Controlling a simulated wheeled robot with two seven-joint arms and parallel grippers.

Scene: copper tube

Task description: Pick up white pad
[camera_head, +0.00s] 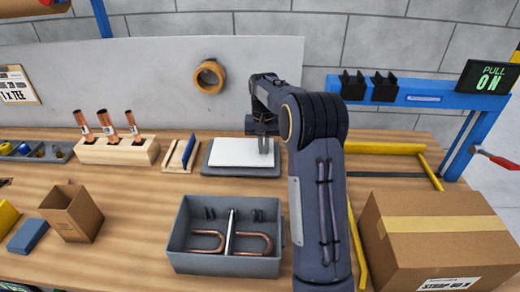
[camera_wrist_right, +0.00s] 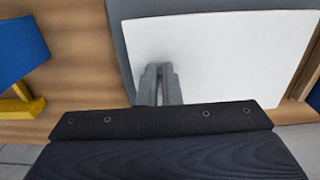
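The white pad (camera_head: 238,152) is a flat, thin white sheet lying on a dark grey tray (camera_head: 210,165) at the back middle of the bench. In the right wrist view the pad (camera_wrist_right: 235,60) fills much of the upper picture. My right gripper (camera_head: 265,147) points down over the right part of the pad. In the right wrist view its two grey fingers (camera_wrist_right: 161,72) are close together in front of the pad. Whether they touch it or pinch anything is unclear. My left gripper is not in view.
A wooden holder (camera_head: 172,157) with a blue plate stands left of the tray. A grey bin (camera_head: 183,255) with bent copper tubes is in front. A cardboard box (camera_head: 385,245) is at the front right. A block (camera_head: 90,152) with copper pieces stands at the left.

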